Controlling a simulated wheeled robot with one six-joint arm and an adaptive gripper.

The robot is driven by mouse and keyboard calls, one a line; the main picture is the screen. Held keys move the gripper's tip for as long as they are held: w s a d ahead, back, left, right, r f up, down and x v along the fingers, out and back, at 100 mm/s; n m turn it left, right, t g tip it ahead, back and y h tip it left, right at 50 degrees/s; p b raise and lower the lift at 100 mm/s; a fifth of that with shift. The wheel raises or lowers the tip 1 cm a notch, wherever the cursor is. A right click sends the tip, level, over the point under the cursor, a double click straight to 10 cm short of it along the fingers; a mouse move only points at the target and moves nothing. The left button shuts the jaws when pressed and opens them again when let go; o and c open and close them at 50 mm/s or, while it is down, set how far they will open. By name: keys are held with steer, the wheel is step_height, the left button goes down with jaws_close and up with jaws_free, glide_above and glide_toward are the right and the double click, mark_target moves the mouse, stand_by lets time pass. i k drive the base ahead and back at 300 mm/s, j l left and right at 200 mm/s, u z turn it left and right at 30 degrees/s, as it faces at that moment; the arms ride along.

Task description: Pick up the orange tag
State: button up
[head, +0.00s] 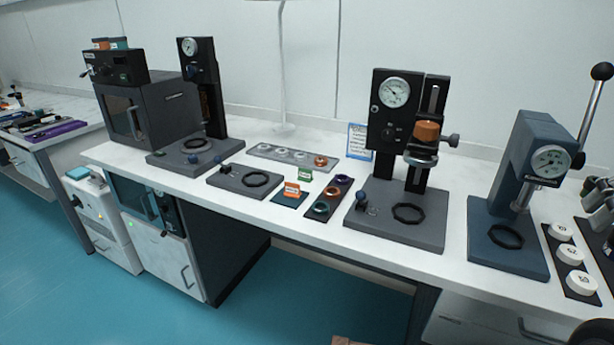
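The orange tag (291,189) is a small upright plate with a pale label. It stands on a small dark teal mat (289,200) on the white bench, left of the middle of the head view. A similar green tag (305,177) stands just behind it and to the right. My gripper is not recognisable in this view, and nothing is seen touching the orange tag.
A dark strip with coloured rings (322,214) lies right of the tag, and a flat base with a black ring (240,182) lies left. A grey ring tray (265,151) is behind. A tall gauge stand (375,120) rises to the right. The white bench front (280,222) is clear.

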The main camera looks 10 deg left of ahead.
mark_target(292, 190)
steer(key=i+j, duration=0.1)
steer(key=j, duration=0.3)
steer(key=i+j, duration=0.1)
steer(key=j, duration=0.35)
steer(key=i+j, duration=0.15)
steer(key=j, duration=0.25)
steer(key=i+j, duration=0.1)
steer(key=j, duration=0.3)
steer(key=i+j, duration=0.1)
steer(key=j, duration=0.3)
steer(key=u, duration=0.05)
